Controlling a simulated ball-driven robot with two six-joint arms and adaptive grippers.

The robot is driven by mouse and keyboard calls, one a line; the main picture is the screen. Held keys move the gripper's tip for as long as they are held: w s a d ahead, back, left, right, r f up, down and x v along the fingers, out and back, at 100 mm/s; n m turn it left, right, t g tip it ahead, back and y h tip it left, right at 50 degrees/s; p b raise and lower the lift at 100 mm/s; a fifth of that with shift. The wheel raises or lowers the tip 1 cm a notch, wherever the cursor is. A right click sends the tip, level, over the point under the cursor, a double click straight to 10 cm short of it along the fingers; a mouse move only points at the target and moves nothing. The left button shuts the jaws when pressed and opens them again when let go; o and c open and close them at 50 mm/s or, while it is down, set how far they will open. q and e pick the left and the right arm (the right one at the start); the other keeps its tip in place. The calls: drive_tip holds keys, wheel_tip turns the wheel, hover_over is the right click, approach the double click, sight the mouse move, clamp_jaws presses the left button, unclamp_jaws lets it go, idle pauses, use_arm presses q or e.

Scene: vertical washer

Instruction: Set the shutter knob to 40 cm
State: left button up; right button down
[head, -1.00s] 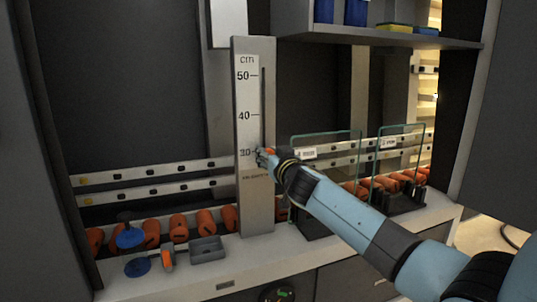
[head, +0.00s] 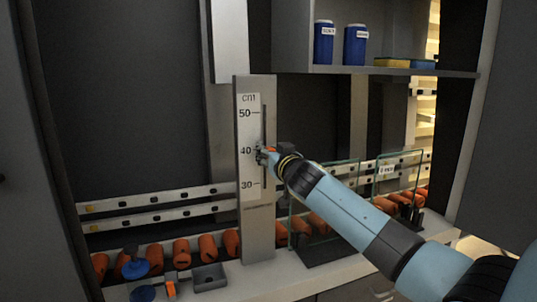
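The upright grey scale plate (head: 257,218) stands on the bench, with a white cm scale marked 50, 40 and 30 and a dark vertical slot to the right of the numbers. My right gripper (head: 262,154) is at this slot, level with or just below the 40 mark. A small orange patch (head: 270,150) shows at the gripper. The shutter knob is mostly or wholly hidden by the gripper, and I cannot tell whether the fingers are shut on it. My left gripper is not in view.
Glass panels (head: 335,170) stand right of the plate, behind my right arm. A shelf (head: 400,71) with blue containers (head: 324,45) is above. Orange cylinders (head: 207,246), a grey tray (head: 208,278) and blue discs (head: 136,268) are on the bench.

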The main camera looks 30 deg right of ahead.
drive_tip(key=shift+f, duration=0.2)
drive_tip(key=c, duration=1.4)
unclamp_jaws()
drive_tip(key=shift+s, duration=0.1)
drive_tip(key=shift+c, duration=0.2)
drive_tip(key=o, duration=0.4)
drive_tip(key=shift+s+a+r, duration=0.1)
drive_tip(key=shift+s+r, duration=0.1)
drive_tip(key=shift+r, duration=0.05)
drive_tip(key=shift+o, duration=0.2)
drive_tip(key=shift+w, duration=0.1)
drive_tip(key=v, duration=1.2)
drive_tip(key=shift+f, duration=0.15)
